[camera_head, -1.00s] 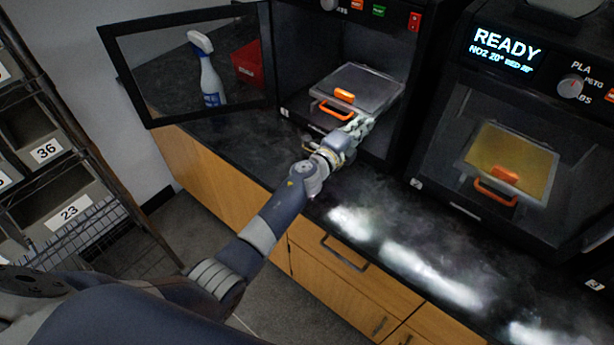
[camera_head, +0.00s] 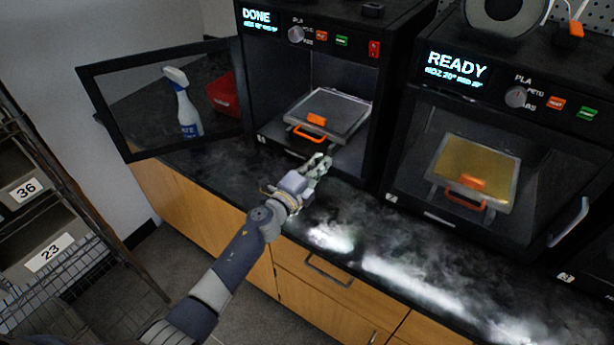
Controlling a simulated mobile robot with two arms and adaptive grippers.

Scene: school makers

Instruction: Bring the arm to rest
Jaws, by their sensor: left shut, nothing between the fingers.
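My left gripper (camera_head: 318,165) is shut and empty. It is above the dark counter, just in front of the open left printer (camera_head: 262,135). My left arm comes in from the bottom left, stretched out over the counter's front edge. Inside the open printer lies a grey build plate (camera_head: 335,112) with an orange handle (camera_head: 310,133); the gripper is in front of it and looks apart from it. My right gripper is not in view.
The left printer's glass door (camera_head: 110,157) stands open to the left, a spray bottle (camera_head: 186,110) and a red bin (camera_head: 224,92) showing there. A closed printer (camera_head: 440,215) reading READY stands right. The dark counter (camera_head: 400,240) in front is clear. A bin rack (camera_head: 75,215) stands at left.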

